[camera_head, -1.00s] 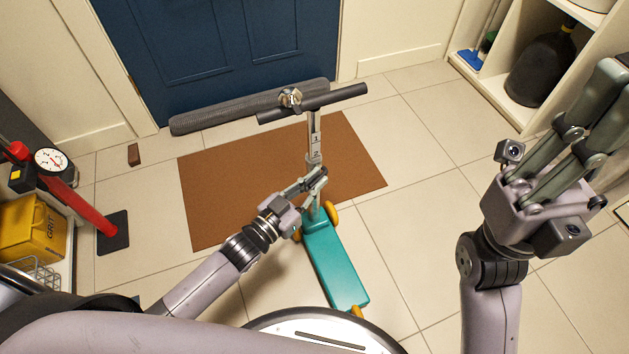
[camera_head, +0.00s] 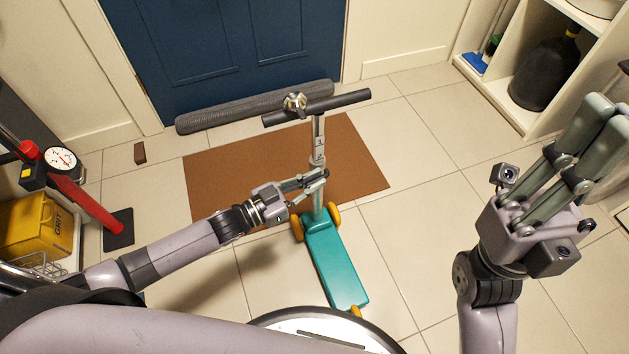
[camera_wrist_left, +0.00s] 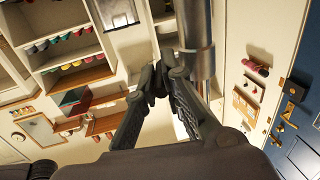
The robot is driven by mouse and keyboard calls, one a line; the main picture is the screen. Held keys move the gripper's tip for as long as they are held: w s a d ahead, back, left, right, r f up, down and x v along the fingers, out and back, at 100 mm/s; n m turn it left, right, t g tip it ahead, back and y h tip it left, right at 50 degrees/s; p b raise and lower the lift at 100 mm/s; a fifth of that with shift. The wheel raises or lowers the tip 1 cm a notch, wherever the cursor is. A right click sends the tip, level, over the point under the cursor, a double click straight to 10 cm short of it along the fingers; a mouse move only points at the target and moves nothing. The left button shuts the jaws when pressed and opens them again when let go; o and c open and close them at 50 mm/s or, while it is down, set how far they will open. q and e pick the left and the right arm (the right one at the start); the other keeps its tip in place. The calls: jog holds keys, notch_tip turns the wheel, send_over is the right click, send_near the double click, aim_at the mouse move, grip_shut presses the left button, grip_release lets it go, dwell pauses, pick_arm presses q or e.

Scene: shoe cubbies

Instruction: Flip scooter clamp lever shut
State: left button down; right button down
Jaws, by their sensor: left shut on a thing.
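The scooter stands upright with a teal deck (camera_head: 335,262), yellow wheels, a grey stem (camera_head: 318,150) and a dark handlebar (camera_head: 340,104). My left gripper (camera_head: 322,178) reaches in from the left to the stem's lower part, above the deck. In the left wrist view, its fingertips (camera_wrist_left: 160,78) close together just beside the metal stem (camera_wrist_left: 196,40). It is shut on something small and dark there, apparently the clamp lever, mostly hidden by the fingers. My right gripper (camera_head: 610,112) is raised at the right, far from the scooter; its opening is unclear.
A brown mat (camera_head: 225,185) lies under the scooter's front, before the blue door (camera_head: 215,45). A red pump with a gauge (camera_head: 62,162) and a yellow box (camera_head: 38,228) stand at left. White cubbies (camera_head: 495,92) stand at upper right. The tiles right of the scooter are clear.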

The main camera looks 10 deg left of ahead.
pick_arm(q)
jog(key=c, duration=1.7)
grip_release()
jog(key=shift+r, duration=0.1)
jog(key=shift+s+a, duration=0.15)
jog(key=v, duration=1.1)
jog(key=shift+s+a, duration=0.15)
jog(key=shift+a, duration=0.05)
jog(key=shift+s, duration=0.1)
